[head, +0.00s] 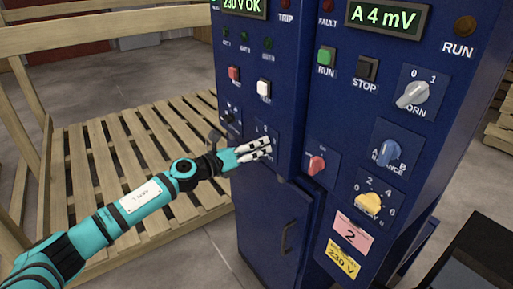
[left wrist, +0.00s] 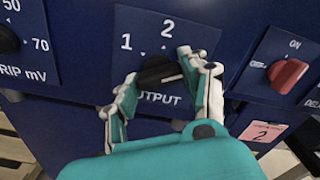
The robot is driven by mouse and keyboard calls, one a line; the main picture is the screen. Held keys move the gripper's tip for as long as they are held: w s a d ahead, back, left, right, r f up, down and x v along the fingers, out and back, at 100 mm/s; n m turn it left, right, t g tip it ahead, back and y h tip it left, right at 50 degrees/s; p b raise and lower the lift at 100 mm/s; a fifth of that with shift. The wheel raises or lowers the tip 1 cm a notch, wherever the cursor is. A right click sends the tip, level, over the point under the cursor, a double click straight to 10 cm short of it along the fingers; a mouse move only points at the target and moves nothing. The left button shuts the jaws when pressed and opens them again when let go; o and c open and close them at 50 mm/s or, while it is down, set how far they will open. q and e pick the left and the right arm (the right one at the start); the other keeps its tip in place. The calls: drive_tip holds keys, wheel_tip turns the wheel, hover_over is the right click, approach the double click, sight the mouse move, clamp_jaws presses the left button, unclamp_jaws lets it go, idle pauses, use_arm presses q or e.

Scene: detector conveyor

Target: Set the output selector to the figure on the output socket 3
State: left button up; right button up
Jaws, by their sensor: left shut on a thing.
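The output selector (left wrist: 158,74) is a black knob on a blue plate marked OUTPUT in the left wrist view. The figures 1 and 2 show above it; the plate's right side is partly hidden by a finger. A pale line on the knob points to the right. My left gripper (left wrist: 160,70) is shut on the knob, one finger on each side. In the head view the left gripper (head: 264,148) is at the blue cabinet front and hides most of the knob. My right gripper is not in view. I cannot make out an output socket.
The blue cabinet (head: 263,215) also carries a red delay knob (head: 317,165), a blue balance knob (head: 387,152), a yellow knob (head: 369,203) and push buttons. A pink card reading 2 (head: 352,235) sits above a yellow 230 V label (head: 342,262). Wooden pallets (head: 110,150) stand left.

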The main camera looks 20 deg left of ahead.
use_arm(q)
drive_tip(key=shift+f, duration=0.15)
drive_tip(key=o, duration=0.9)
drive_tip(key=shift+c, duration=0.2)
drive_tip(key=o, duration=0.3)
drive_tip(key=shift+s+a, duration=0.1)
drive_tip(key=v, duration=1.1)
drive_tip(key=shift+s+a, duration=0.3)
